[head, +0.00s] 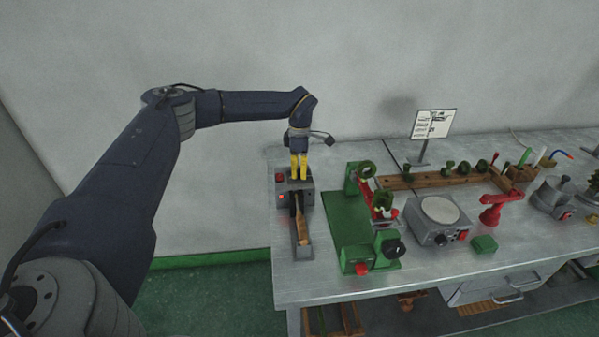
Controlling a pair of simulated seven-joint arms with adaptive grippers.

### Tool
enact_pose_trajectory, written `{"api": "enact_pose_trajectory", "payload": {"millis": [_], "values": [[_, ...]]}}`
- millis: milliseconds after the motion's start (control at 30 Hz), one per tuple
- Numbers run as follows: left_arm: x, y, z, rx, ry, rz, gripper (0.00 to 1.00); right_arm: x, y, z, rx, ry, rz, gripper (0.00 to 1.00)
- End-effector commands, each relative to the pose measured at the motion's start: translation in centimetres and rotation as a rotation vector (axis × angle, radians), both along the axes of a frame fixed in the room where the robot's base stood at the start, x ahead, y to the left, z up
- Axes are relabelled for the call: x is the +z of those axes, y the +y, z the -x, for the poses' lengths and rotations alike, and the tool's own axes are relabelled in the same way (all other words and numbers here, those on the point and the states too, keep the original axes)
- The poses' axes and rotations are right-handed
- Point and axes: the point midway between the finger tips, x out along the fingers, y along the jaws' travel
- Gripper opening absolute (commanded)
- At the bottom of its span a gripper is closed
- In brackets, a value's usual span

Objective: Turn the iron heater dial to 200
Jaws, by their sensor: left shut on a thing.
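The iron heater (308,199) is a small grey box near the left end of the bench. It has a red knob on its left side and a small red light on its front. A wooden-handled iron (303,231) lies in a grey cradle in front of it. My left gripper (299,177) comes down from above with yellow fingers shut at the top of the heater. The dial is hidden at the fingertips, so its setting cannot be read. My right gripper is not in view.
Right of the heater stands a green wax injection machine (343,229) with a black knob. Farther right are a grey hot plate device (438,213), a red clamp-like tool (495,207) and a sign on a stand (433,124). The bench's front left corner is clear.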

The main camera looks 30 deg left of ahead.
Motion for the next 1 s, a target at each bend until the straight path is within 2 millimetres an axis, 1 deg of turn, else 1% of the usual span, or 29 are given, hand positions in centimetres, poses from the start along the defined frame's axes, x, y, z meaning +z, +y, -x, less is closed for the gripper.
{"api": "enact_pose_trajectory", "payload": {"millis": [500,533,800,1000], "values": [[0.1,0.1,-0.14,-0.016,-0.005,-0.002,0.0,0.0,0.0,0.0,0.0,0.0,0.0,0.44],[0.11,0.1,-0.14,-0.016,-0.005,-0.002,0.17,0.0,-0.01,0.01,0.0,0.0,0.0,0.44],[0.05,0.03,-0.06,-0.016,-0.002,-0.001,0.49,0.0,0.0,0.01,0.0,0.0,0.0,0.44],[0.03,0.01,-0.03,-0.016,-0.001,-0.001,0.5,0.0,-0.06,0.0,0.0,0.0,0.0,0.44]]}}
